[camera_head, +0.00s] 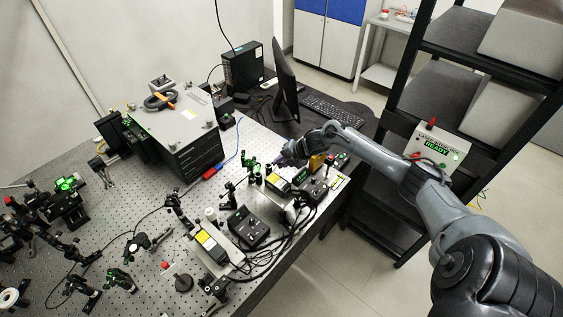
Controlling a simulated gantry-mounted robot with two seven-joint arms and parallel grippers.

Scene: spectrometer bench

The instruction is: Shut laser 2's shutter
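Two laser-like boxes with yellow labels sit on the perforated optical bench (140,200). One box (277,183) is near the bench's right edge, and the other box (211,246) is nearer the front. I cannot read which one is laser 2, and no shutter can be made out clearly. My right arm reaches in from the right. Its gripper (284,159) is small and dark, just above and behind the rear box, near a green-lit mount (252,163). I cannot tell whether it touches anything or whether its fingers are open. My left gripper is not in view.
Black controllers (248,228) and tangled cables crowd the bench's right side. A large grey instrument (178,130) stands behind. Optics mounts fill the left. A monitor (287,80) and keyboard (332,108) are at the back. A panel reading READY (437,147) is on the black rack.

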